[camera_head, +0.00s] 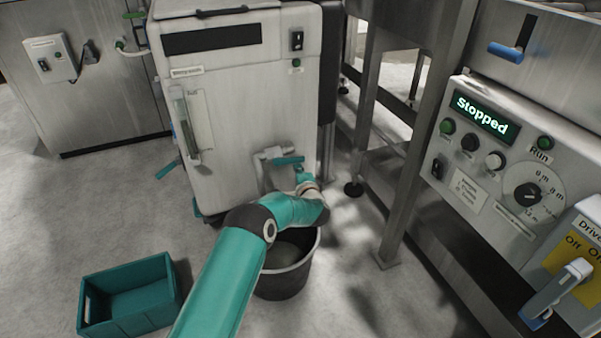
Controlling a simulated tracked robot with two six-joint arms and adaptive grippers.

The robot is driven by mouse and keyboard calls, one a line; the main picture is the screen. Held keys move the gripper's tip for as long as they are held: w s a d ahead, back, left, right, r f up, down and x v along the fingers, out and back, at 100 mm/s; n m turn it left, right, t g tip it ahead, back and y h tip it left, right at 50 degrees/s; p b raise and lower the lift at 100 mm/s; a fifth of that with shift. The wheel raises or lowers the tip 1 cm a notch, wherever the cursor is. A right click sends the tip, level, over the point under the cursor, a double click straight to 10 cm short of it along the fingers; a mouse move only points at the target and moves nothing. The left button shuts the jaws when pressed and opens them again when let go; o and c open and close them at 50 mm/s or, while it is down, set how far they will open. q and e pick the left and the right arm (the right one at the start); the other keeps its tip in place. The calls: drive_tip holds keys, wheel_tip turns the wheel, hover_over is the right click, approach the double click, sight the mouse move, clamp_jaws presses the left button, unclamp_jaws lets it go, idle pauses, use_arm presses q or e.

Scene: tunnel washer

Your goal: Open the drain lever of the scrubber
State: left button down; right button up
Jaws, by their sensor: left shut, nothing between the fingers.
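The scrubber (243,120) is a pale grey cabinet at the upper middle of the head view. Low on its front, a grey drain pipe (261,172) sticks out, with a teal lever (288,161) lying roughly level across it. My left arm comes in from the bottom and reaches over the bucket toward the lever. My left gripper (302,175) is shut and empty, just below and right of the lever's end; most of it is hidden behind my wrist. I cannot tell whether it touches the lever. My right gripper is not in view.
A dark round bucket (284,284) stands on the floor below the pipe, partly covered by my arm. A teal crate (130,302) sits at the lower left. A metal frame leg (410,150) and a control panel (505,165) reading "Stopped" stand at the right.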

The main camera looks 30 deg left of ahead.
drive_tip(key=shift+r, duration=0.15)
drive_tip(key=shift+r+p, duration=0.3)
drive_tip(key=shift+p, duration=0.1)
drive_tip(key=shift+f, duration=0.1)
idle(0.4)
